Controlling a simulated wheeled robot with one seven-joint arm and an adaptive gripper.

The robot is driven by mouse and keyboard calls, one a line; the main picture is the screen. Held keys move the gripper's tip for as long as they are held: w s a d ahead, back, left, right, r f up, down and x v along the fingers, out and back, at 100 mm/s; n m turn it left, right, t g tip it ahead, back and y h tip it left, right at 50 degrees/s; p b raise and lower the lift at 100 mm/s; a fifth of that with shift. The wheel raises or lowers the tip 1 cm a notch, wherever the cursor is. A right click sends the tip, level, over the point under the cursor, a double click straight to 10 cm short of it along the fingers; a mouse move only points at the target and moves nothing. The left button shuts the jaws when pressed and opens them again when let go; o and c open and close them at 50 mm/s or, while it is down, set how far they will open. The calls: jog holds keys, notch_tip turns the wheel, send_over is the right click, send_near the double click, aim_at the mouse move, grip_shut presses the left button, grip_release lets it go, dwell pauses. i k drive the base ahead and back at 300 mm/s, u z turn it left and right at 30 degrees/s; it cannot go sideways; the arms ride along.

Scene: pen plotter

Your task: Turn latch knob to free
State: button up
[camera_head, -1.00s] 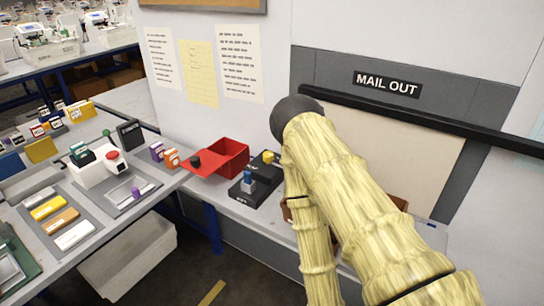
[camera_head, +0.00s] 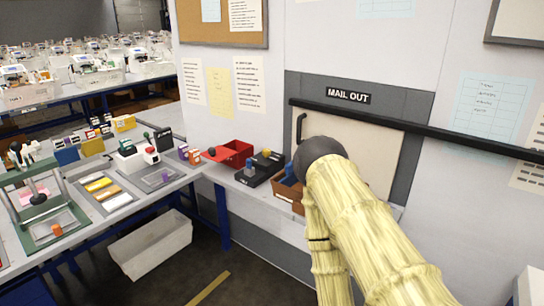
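I cannot make out a latch knob for certain in the head view. A pale hatch panel (camera_head: 352,145) under the MAIL OUT sign (camera_head: 348,95) has a dark curved handle (camera_head: 300,127) at its left edge. My pale, bamboo-textured arm rises from the lower right in front of the hatch and ends in a dark round joint. That joint hides part of the panel and shelf. My gripper does not show.
A shelf holds a red open box (camera_head: 236,152), a black tray (camera_head: 262,168) and a brown box (camera_head: 289,192). On the left bench are a green-framed device (camera_head: 38,200) and several coloured blocks. A white bin (camera_head: 152,246) stands on the floor.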

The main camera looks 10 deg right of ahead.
aim_at(266, 152)
jog(key=z, duration=0.4)
jog(key=i, duration=1.35)
jog(key=u, duration=0.4)
